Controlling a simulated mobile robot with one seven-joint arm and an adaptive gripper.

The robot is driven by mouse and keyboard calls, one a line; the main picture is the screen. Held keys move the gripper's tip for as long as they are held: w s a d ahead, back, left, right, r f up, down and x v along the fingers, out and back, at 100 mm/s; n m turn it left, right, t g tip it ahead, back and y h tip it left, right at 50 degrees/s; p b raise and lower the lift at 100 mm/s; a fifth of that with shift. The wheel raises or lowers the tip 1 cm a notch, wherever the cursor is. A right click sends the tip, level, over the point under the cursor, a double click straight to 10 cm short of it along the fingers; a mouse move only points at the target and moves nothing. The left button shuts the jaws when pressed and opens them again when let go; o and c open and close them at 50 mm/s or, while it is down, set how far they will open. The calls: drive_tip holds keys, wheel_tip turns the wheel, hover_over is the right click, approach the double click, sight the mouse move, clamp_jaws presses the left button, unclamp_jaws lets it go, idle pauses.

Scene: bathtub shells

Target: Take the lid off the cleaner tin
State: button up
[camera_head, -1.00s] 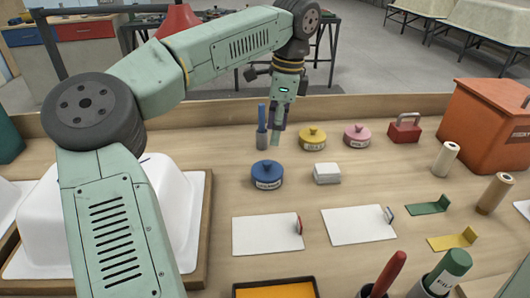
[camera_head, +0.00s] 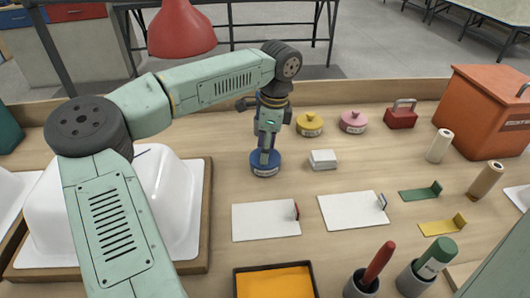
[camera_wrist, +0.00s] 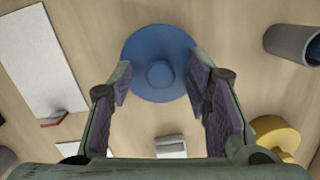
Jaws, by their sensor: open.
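The blue tin (camera_head: 265,170) stands on the bench with a pale label on its front; I cannot read the label clearly. In the wrist view its round blue lid (camera_wrist: 150,42) with a central knob (camera_wrist: 160,74) is seen from above, and the lid is on. My gripper (camera_head: 264,158) points down directly over this tin. In the wrist view its fingers (camera_wrist: 158,80) are open, one on each side of the knob, with nothing gripped. I cannot tell how far the fingertips are above the lid.
A yellow tin (camera_head: 309,124) and a pink tin (camera_head: 353,121) stand behind to the right. A white block (camera_head: 322,160) is right of the blue tin. A grey cup (camera_wrist: 292,40) shows in the wrist view. White cards (camera_head: 266,220) lie in front.

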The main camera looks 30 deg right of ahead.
drive_tip(key=shift+f, duration=0.1)
drive_tip(key=shift+c, duration=0.2)
clamp_jaws()
